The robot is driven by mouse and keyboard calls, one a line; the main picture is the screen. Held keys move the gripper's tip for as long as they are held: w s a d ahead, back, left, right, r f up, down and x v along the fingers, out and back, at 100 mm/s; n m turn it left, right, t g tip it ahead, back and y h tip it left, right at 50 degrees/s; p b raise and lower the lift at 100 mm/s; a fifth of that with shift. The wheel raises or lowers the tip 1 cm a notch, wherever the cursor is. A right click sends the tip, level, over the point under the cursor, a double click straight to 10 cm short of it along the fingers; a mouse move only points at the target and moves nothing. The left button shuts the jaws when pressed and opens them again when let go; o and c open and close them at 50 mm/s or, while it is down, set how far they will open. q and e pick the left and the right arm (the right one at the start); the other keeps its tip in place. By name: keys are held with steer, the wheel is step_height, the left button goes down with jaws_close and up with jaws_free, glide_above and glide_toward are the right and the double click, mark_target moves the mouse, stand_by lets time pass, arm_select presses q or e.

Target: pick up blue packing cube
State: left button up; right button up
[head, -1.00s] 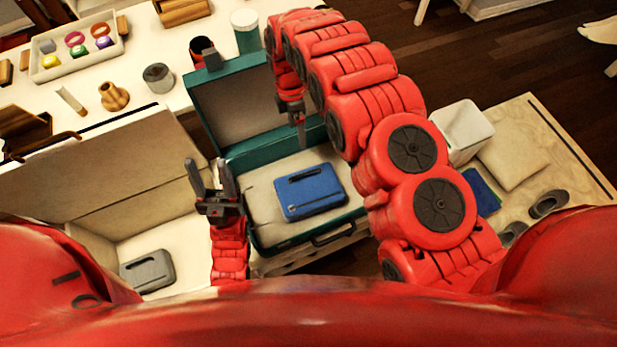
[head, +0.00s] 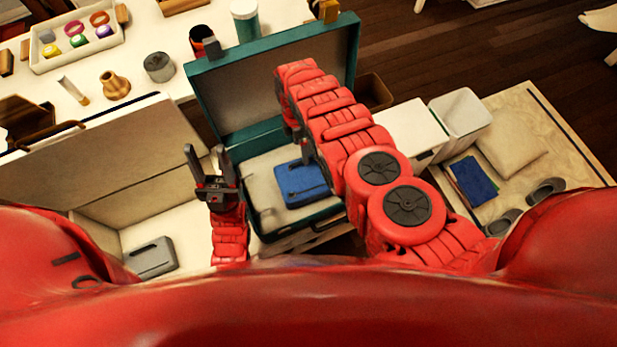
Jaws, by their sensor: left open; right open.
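The blue packing cube (head: 300,188) lies flat on the pale contents of the open teal suitcase (head: 234,112), towards its right side. My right arm covers the cube's right end. My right gripper (head: 299,143) points down near the cube's far right edge; its fingers are open but partly hidden by my arm. I cannot tell whether they touch the cube. My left gripper (head: 204,152) is open and empty, with fingers pointing up, just left of the suitcase.
A grey packing cube (head: 150,258) lies in the open beige case (head: 90,212) at left. The suitcase lid stands up behind the blue cube. A white bin (head: 462,122), dark blue folded item (head: 473,182) and grey slippers (head: 546,190) are at right.

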steer(key=f+b, duration=0.1)
steer(key=f, duration=0.1)
steer(key=s+f+b, duration=0.1)
steer(key=f, duration=0.1)
steer(key=shift+d+f, duration=0.2)
steer(key=shift+f, duration=0.1)
steer(key=shift+r, duration=0.1)
steer(key=shift+c, duration=0.3)
jaws_close()
